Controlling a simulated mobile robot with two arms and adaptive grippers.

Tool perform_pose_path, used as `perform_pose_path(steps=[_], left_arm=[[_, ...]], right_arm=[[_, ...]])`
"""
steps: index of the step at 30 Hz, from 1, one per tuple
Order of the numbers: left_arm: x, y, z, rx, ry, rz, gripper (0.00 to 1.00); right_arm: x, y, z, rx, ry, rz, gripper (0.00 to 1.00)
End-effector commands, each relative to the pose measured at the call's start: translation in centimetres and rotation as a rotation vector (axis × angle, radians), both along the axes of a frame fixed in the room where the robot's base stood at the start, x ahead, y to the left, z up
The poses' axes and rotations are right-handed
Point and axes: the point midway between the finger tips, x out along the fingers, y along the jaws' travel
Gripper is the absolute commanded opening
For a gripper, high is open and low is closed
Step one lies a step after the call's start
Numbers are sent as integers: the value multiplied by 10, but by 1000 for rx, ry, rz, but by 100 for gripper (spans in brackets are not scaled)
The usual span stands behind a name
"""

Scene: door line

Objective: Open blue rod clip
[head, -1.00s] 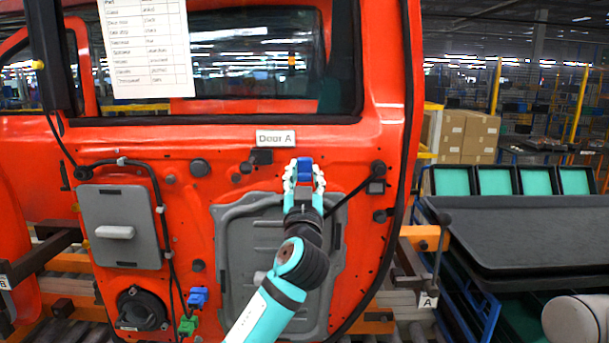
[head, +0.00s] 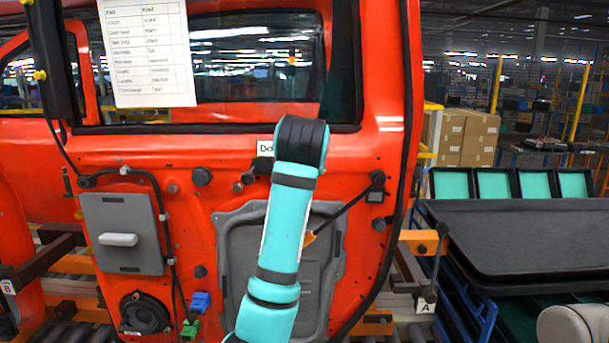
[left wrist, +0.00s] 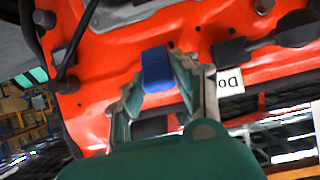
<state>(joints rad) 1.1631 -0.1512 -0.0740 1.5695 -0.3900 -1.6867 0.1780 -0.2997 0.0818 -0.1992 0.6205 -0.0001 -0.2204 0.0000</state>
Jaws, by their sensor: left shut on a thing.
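The blue rod clip (left wrist: 157,69) shows in the left wrist view against the orange door panel, between the fingertips of my left gripper (left wrist: 159,72). The fingers are shut on the clip, one on each side. In the head view my own turquoise arm hides the clip and the gripper. A dark rod (head: 346,207) runs slantwise on the door from behind my arm up to a dark fitting on the right. Whether the clip is open or closed around the rod cannot be told. My right gripper is not in view.
The door (head: 385,150) carries a grey panel (head: 121,234), a speaker (head: 143,312), and blue (head: 200,301) and green (head: 189,329) connectors at lower left. A paper sheet (head: 148,55) hangs over the window. Dark trays (head: 530,235) stand at right.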

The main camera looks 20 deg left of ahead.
Motion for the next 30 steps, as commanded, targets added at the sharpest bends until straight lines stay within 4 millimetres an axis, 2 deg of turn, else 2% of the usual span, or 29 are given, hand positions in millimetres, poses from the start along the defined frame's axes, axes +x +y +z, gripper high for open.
perform_pose_path(steps=[3,15,30], left_arm=[[2,0,9,-31,102,-1,0],[10,4,19,-113,392,2,0],[14,5,21,-148,510,3,0]], right_arm=[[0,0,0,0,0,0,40],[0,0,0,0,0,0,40],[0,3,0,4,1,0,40]])
